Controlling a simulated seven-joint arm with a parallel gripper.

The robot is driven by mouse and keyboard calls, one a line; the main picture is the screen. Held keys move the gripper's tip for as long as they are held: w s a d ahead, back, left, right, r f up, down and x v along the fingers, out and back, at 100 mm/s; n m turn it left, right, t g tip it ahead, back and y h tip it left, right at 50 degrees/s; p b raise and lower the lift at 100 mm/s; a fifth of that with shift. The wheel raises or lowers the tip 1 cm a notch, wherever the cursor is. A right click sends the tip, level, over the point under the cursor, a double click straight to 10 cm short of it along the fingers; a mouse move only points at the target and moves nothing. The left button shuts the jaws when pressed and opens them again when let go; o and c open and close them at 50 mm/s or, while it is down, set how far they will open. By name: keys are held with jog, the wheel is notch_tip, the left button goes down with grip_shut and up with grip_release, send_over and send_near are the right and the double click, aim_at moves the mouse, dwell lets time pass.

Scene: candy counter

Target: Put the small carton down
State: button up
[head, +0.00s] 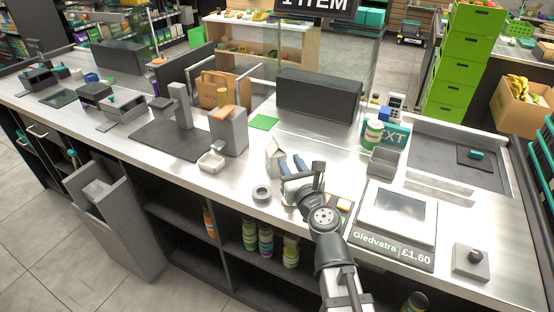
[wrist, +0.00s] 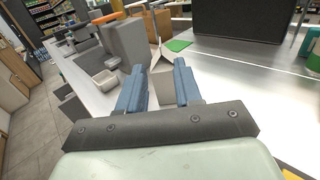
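The small carton (head: 274,158) is pale with a gabled top. It stands upright at the counter's front half in the head view. My gripper (head: 291,160), with two blue fingers, is low over the counter at the carton's right side. In the wrist view, the carton (wrist: 162,88) shows between and behind the fingertips of my gripper (wrist: 160,78). The carton's base looks at or close to the counter top (head: 240,180), but contact is not clear.
A grey tape-like ring (head: 262,194) lies just in front of the carton. A white dish (head: 211,161) and grey box (head: 229,131) stand to the left. A green mat (head: 264,122) lies behind. A scale (head: 396,215) and grey tray (head: 383,162) are at right.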

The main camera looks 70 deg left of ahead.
aim_at(274, 136)
jog(key=shift+a+f, duration=0.2)
jog(key=shift+a, duration=6.8)
jog(key=shift+c, duration=0.2)
grip_shut()
